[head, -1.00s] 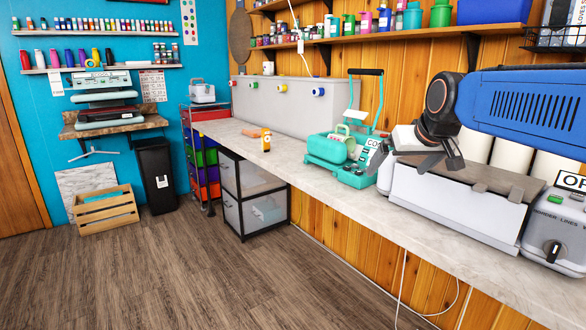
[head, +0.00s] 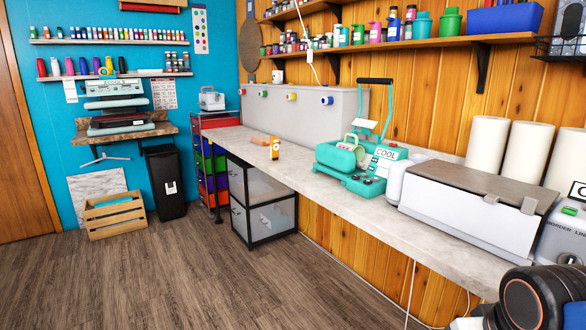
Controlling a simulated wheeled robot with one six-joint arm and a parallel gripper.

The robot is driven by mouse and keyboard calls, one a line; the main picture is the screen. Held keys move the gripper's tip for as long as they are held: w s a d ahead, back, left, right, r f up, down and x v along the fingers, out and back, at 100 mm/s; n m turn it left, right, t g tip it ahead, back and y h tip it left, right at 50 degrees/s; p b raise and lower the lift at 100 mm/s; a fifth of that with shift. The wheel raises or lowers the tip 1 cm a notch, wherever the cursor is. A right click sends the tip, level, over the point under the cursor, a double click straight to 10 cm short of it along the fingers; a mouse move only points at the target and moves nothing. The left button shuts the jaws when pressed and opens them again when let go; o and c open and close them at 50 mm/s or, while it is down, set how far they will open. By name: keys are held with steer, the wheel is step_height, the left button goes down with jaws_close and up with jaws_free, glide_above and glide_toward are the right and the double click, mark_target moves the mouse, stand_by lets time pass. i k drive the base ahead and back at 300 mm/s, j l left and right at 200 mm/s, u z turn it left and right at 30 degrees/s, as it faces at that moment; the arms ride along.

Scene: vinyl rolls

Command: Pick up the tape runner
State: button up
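A small upright yellow-orange object (head: 274,148), which looks like the tape runner, stands on the long pale counter (head: 330,188) toward its far end. It is small in view, so I cannot make out its details. A pinkish item (head: 260,141) lies just behind and left of it. My gripper (head: 478,322) is at the bottom right corner, mostly cut off by the picture's edge. It is far from the yellow-orange object and nearer to me. Its fingertips are not clear, so its opening is hidden.
A teal mug press (head: 362,165) and a grey-white machine with a brown top (head: 470,205) stand on the counter nearer me. A clear drawer unit (head: 262,212) stands under the far end. The wood floor (head: 210,285) before the counter is open.

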mark_target(273, 146)
steer(key=i+j+u, duration=0.1)
steer(key=i+j, duration=0.2)
steer(key=i+j+u, duration=0.1)
steer(key=i+j, duration=0.15)
steer(key=i, duration=0.2)
steer(key=i+j+u, duration=0.1)
steer(key=i, duration=0.3)
steer(key=j, duration=0.1)
